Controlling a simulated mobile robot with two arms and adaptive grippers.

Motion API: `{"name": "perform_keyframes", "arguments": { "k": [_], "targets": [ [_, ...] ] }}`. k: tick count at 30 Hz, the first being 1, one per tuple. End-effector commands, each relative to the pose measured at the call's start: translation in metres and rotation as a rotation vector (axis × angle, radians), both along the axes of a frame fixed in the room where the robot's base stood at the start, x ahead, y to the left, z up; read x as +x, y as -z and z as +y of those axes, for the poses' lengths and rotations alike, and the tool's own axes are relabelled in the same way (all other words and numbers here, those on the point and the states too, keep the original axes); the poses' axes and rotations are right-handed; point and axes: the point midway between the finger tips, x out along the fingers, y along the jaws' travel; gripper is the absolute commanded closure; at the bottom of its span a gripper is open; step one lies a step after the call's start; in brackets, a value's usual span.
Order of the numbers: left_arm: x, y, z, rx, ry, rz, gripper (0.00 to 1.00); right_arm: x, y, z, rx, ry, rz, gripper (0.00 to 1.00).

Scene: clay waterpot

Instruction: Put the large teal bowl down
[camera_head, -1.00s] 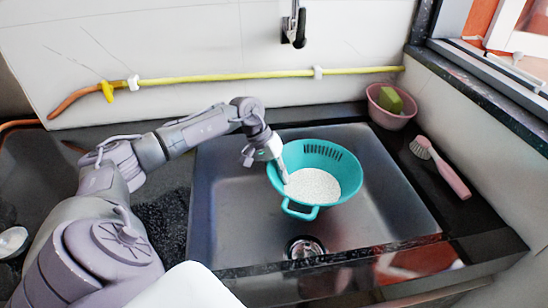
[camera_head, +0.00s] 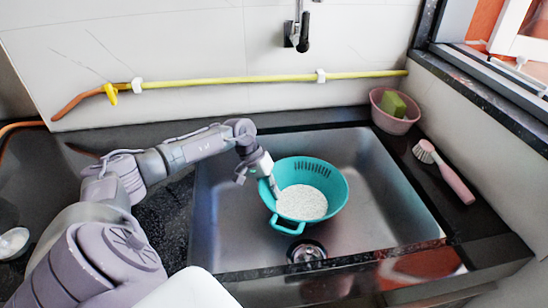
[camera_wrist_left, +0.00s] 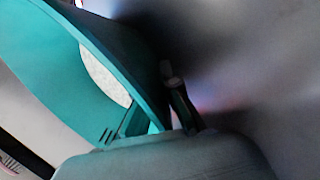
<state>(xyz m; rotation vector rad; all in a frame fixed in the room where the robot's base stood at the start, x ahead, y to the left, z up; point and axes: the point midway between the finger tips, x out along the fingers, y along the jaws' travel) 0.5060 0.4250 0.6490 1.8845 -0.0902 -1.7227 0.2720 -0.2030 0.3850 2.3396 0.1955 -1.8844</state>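The large teal bowl (camera_head: 335,205) is over the sink basin, roughly upright, with white grains (camera_head: 302,202) inside. It has slots in its far wall and a loop handle at the front. My left gripper (camera_head: 273,186) is shut on the bowl's left rim. In the left wrist view the teal wall (camera_wrist_left: 110,50) runs close against a dark finger (camera_wrist_left: 178,100); the other finger is hidden. I cannot tell whether the bowl's base touches the sink floor. My right gripper is not in view.
The metal sink (camera_head: 380,215) has bare floor around the bowl, with a drain (camera_head: 305,251) in front. A pink bowl (camera_head: 394,122) with a green sponge (camera_head: 393,105) and a pink brush (camera_head: 446,172) sit on the right ledge. A tap (camera_head: 300,35) hangs above the back.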

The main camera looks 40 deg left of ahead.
Motion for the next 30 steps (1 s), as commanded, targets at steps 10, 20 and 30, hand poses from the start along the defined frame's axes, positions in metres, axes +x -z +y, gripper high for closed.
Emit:
{"name": "perform_keyframes", "arguments": {
  "k": [10, 20, 30],
  "targets": [
    [0.000, 0.001, 0.000, 0.000, 0.000, 0.000, 0.89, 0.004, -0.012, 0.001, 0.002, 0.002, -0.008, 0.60],
    [0.000, 0.001, 0.000, 0.000, 0.000, 0.000, 0.69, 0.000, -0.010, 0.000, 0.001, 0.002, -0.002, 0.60],
    [-0.002, -0.017, 0.008, 0.003, -0.002, -0.003, 0.69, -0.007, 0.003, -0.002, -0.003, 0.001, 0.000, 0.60]
  ]
}}
